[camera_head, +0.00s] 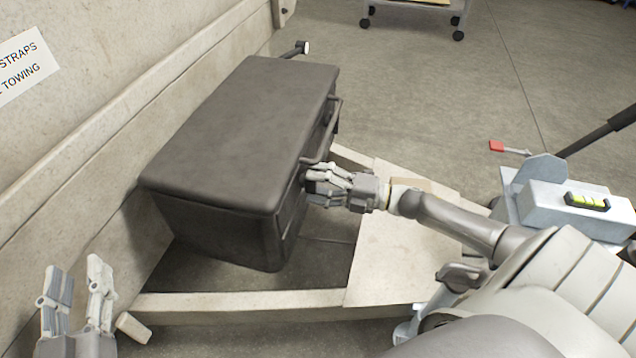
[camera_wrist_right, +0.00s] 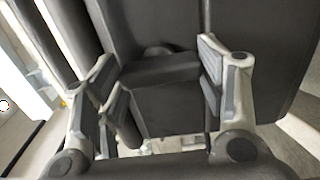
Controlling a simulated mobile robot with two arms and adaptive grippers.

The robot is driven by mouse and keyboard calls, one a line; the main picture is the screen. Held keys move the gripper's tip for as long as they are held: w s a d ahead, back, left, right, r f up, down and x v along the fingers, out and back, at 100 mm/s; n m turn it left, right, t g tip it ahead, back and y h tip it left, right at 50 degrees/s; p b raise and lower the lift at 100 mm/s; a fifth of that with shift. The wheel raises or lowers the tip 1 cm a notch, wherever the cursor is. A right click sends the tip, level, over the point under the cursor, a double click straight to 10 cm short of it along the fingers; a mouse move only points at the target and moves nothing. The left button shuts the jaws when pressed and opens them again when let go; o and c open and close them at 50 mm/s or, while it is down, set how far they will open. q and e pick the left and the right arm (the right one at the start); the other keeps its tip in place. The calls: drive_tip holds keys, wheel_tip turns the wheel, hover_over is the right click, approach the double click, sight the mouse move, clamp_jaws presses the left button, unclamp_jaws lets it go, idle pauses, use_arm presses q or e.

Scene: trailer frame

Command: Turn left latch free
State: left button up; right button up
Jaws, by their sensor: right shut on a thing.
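A dark grey toolbox (camera_head: 240,130) with a closed lid sits in the trailer frame, its front side facing right. My right gripper (camera_head: 318,186) is at the near part of that front side, below the lid's edge. In the right wrist view, the right gripper's fingers (camera_wrist_right: 158,95) stand on both sides of a dark latch (camera_wrist_right: 162,72) and are shut on it. The gripper hides most of the latch in the head view. My left gripper (camera_head: 76,292) is at the lower left, its fingers spread apart and empty, away from the toolbox.
A handle (camera_head: 330,130) runs along the toolbox front. A pale wall (camera_head: 110,75) with a sign (camera_head: 22,66) stands behind the toolbox. A frame beam (camera_head: 235,304) and a flat board (camera_head: 400,255) lie nearby. Open floor (camera_head: 420,90) stretches beyond.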

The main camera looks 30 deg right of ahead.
drive_tip(key=shift+f, duration=0.1)
drive_tip(key=o, duration=1)
